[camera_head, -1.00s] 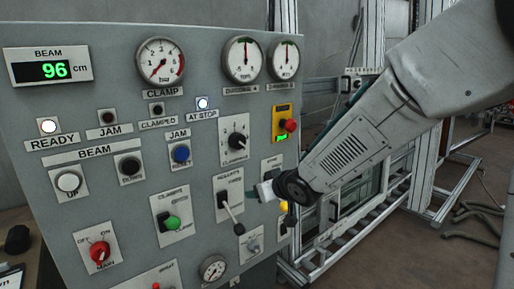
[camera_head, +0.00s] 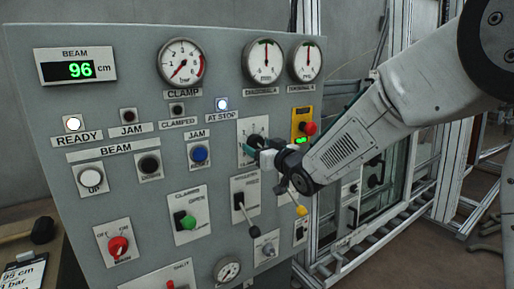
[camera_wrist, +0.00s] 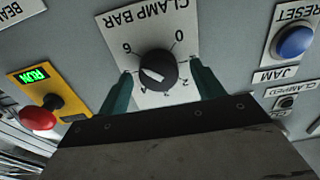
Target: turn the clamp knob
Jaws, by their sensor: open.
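The clamp knob (camera_wrist: 158,70) is a round black dial with a white pointer, on a white plate (camera_wrist: 130,28) reading CLAMP BAR. It appears upside down in the wrist view. In the head view its plate (camera_head: 246,126) is in the upper middle of the panel, and my gripper covers much of the knob. My gripper (camera_head: 252,148) is open in front of the plate. In the wrist view its two teal fingers stand on either side of the knob, with gaps visible between them and it. I cannot tell how far the tips reach along the knob's depth.
A yellow box with a red button (camera_head: 309,128) is close to the right of my gripper. A lever (camera_head: 241,206) sticks out below, and a blue reset button (camera_head: 199,153) is to the left. A metal frame (camera_head: 345,235) stands at right.

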